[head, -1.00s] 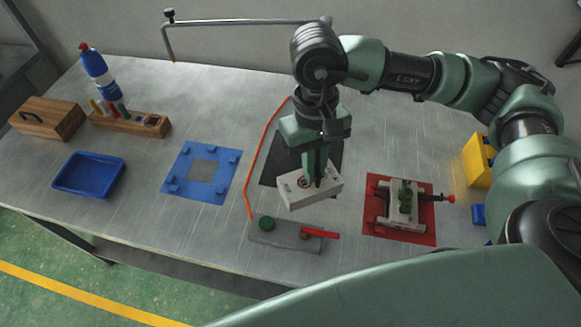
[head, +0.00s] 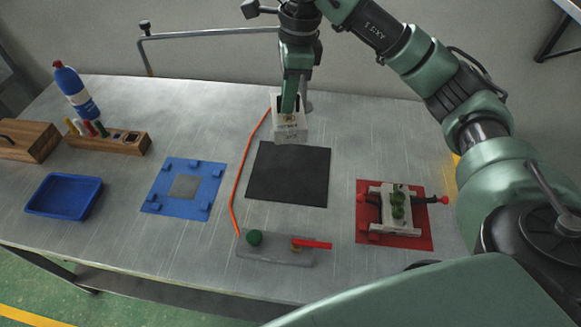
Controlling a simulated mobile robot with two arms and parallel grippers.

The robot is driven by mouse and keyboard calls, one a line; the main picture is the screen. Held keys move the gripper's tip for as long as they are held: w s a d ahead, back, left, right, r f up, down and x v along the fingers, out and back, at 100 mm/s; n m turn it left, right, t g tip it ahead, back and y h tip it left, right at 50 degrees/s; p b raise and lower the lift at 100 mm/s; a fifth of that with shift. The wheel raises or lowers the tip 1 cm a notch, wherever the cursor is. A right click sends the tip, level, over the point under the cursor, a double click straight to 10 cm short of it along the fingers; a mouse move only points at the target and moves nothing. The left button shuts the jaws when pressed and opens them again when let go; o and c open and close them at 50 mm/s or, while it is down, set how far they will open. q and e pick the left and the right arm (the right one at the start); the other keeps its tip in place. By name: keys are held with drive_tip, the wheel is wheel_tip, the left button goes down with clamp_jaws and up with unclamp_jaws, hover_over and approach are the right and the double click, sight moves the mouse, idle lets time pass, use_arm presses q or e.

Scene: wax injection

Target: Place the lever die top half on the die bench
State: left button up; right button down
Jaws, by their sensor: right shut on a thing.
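My right gripper (head: 289,104) is shut on a white block with a dark printed mark, which I take to be the lever die top half (head: 290,130). The gripper points down and holds the block over the back edge of the black mat (head: 288,186). I cannot tell how high above the surface it is. The bench (head: 335,240) is a grey metal table, and its middle shows the bare black mat. My left gripper is out of view.
A grey bar (head: 275,250) with a green knob and red lever lies in front. A blue frame (head: 160,205), blue tray (head: 64,196), bottle (head: 78,93) and wooden blocks (head: 125,143) stand left.

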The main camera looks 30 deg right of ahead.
drive_tip(key=r+m, duration=0.1)
drive_tip(key=m, duration=0.1)
drive_tip(key=p, duration=0.4)
hover_over(290, 173)
drive_tip(key=shift+m, duration=0.4)
wheel_tip(290, 173, down, 18)
drive_tip(key=shift+w+f, duration=0.1)
drive_tip(key=shift+f, duration=0.05)
drive_tip(key=shift+d+f, duration=0.1)
drive_tip(key=shift+f, duration=0.45)
drive_tip(key=shift+f, duration=0.2)
drive_tip(key=c, duration=1.5)
unclamp_jaws()
